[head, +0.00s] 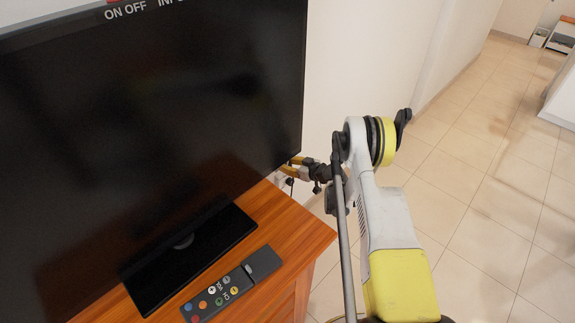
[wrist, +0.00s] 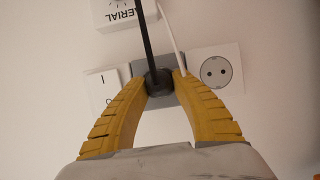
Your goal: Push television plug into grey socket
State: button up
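The grey socket (wrist: 183,93) is a grey square plate on the white wall, in the middle of the wrist view, partly covered by my fingers. The television plug (wrist: 158,83) is black with a black cable running up from it, and it appears in front of the grey plate. Whether it touches the plate or sits in it I cannot tell. My gripper (wrist: 162,76) has its yellow fingertips closed in on both sides of the plug. In the head view my gripper (head: 293,166) reaches behind the television's right edge, close to the wall; the plug and socket are not clear there.
A white socket (wrist: 215,71) is right of the grey one, a white switch (wrist: 101,88) left, and an aerial box (wrist: 123,12) above. A white cable (wrist: 172,38) passes by the right fingertip.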

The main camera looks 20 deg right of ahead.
jog(key=o, duration=0.4)
notch_tip(320, 180, up, 10)
jog(key=shift+r, duration=0.1)
dwell(0.6)
